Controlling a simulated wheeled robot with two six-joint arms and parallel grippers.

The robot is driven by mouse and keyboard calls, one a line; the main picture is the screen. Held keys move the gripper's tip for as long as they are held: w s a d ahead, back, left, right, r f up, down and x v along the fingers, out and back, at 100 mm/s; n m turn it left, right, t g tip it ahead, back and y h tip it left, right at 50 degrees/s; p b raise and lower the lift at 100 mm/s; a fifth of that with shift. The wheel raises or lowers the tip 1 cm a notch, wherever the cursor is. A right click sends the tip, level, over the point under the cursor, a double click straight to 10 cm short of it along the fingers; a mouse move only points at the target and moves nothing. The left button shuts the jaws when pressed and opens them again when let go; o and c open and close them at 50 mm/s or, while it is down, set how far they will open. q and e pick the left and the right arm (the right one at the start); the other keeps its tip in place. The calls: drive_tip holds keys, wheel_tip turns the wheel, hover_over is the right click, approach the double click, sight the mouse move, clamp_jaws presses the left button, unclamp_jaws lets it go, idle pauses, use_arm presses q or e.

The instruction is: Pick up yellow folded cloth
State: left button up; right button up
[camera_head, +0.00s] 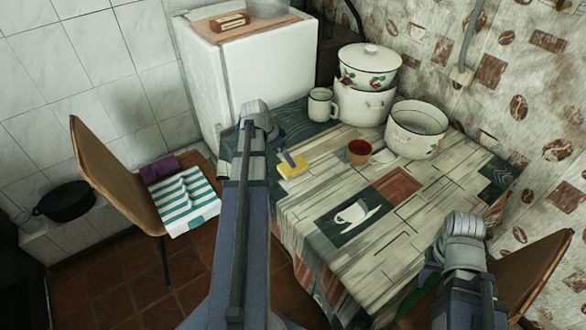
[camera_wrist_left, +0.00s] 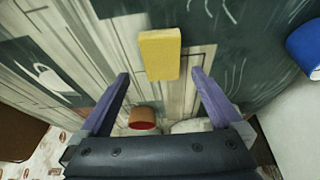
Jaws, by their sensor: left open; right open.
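The yellow folded cloth (camera_head: 292,170) lies flat on the table, near its left edge. In the left wrist view the yellow cloth (camera_wrist_left: 160,53) shows as a small block just beyond the fingertips. My left gripper (camera_wrist_left: 160,74) is open and empty above the table, its two purple fingers apart and the cloth ahead of the gap between them. In the head view my left wrist covers part of that gripper, and a purple finger shows beside the cloth. My right gripper (camera_head: 432,264) is open over the table's near right side, with nothing seen in it.
A red-brown cup (camera_head: 359,152), a white mug (camera_head: 321,104), an open enamel pot (camera_head: 416,130) and stacked lidded pots (camera_head: 368,66) stand behind the cloth. A white fridge (camera_head: 252,72) is at the back left. A chair with a striped cloth (camera_head: 186,202) is left. The table's front is clear.

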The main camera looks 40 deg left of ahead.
use_arm(q)
drive_tip(key=shift+b+x, duration=3.4)
drive_tip(key=shift+x, duration=0.55)
drive_tip(key=shift+w+r, duration=0.15)
drive_tip(key=shift+r, duration=0.1)
drive_tip(key=shift+f, duration=0.3)
drive_tip(key=c, duration=1.2)
